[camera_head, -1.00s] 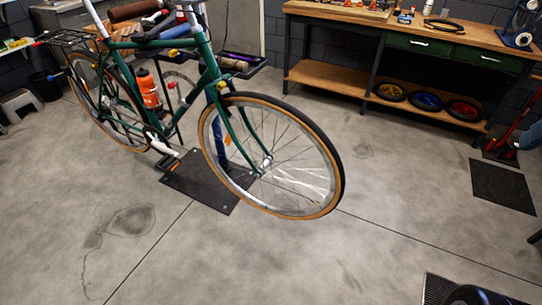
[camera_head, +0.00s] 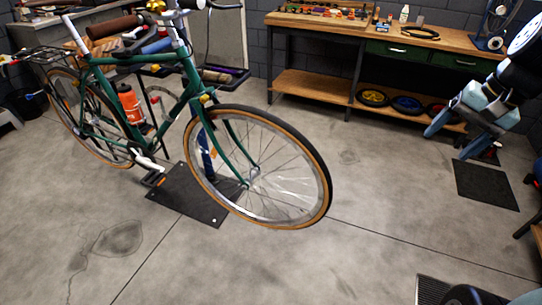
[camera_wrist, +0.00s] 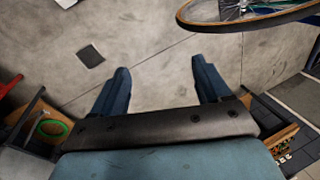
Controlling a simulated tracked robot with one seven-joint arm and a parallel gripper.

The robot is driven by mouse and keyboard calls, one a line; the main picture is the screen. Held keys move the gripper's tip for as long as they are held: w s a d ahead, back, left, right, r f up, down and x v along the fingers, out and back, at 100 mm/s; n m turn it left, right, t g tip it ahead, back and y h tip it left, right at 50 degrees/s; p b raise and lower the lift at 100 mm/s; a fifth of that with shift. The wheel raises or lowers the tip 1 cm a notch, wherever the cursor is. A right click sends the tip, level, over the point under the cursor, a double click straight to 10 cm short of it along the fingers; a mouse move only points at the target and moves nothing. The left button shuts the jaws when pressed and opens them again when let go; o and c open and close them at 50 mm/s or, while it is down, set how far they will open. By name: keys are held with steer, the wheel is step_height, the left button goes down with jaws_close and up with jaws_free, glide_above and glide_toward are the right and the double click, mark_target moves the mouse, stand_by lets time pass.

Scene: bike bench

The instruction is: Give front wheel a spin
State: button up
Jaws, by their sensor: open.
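The green bike's front wheel (camera_head: 322,172), with a black tyre and tan sidewall, hangs above the floor in the middle of the head view. Part of the wheel also shows at the top right of the wrist view (camera_wrist: 262,20). The green bike frame (camera_head: 180,100) is held up by a stand. My gripper (camera_head: 447,138) is at the right of the head view, well apart from the wheel. In the wrist view my gripper (camera_wrist: 160,78) has its two blue fingers spread wide, with only floor between them.
A wooden workbench (camera_head: 345,28) with tools on top and small wheels below stands at the back. The stand's dark base plate (camera_head: 195,203) lies under the bike. A black mat (camera_head: 486,184) lies at the right. The floor between wheel and gripper is clear.

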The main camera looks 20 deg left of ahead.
steer(key=w+a+f+m+y, duration=0.4)
steer(key=w+f+m, duration=0.1)
steer(key=f, duration=0.9)
steer(key=w+a+f+m+y, duration=0.3)
steer(key=w+f+m+y, duration=0.1)
steer(key=f, duration=1)
steer(key=w+a+f+m+y, duration=0.4)
steer(key=w+f+m, duration=0.2)
steer(key=f, duration=0.7)
steer(key=shift+a+f+m, duration=0.3)
steer(key=shift+a+f, duration=0.05)
steer(key=shift+f, duration=0.05)
glide_toward(326, 166)
steer(key=shift+x, duration=5.65)
